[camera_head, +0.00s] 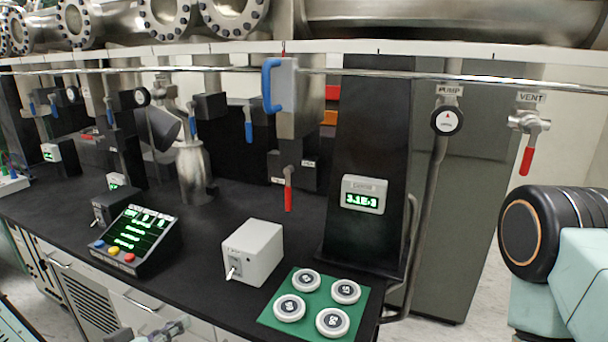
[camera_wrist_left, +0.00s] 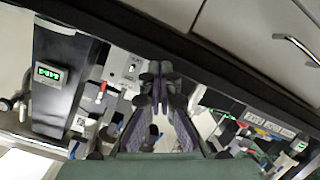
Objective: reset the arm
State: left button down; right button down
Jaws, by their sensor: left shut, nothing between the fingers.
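My left gripper (camera_head: 176,327) shows only in part at the bottom edge of the head view, in front of the bench's drawer fronts. In the left wrist view its two dark fingers (camera_wrist_left: 160,72) come together at the tips, shut with nothing between them. The bench edge and drawer fronts lie beyond the fingers in that view. At the right of the head view is a teal and black arm link (camera_head: 555,235) of mine. My right gripper is not in view.
The black bench (camera_head: 225,205) carries a white switch box (camera_head: 252,252), a display console (camera_head: 137,240) and a green mat (camera_head: 319,317) with several round white pucks. Above are a blue-handled valve (camera_head: 270,87), a red-handled lever (camera_head: 288,190) and the vent valve (camera_head: 528,125). Floor shows at right.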

pick_arm(q)
jog(key=s+d+f+n+g+y, duration=0.1)
jog(key=s+d+f+g+y, duration=0.2)
jog(key=s+f+g, duration=0.8)
jog(key=s+f+m+g+y+b, duration=0.1)
jog(key=s+f, duration=0.2)
jog(key=s, duration=0.6)
jog(key=s+d+f+g+y, duration=0.1)
jog(key=s+f, duration=0.2)
jog(key=s, duration=0.7)
jog(key=shift+s+f+m+g+b, duration=0.25)
jog(key=shift+f+m+g+b, duration=0.05)
jog(key=shift+m+b, duration=0.1)
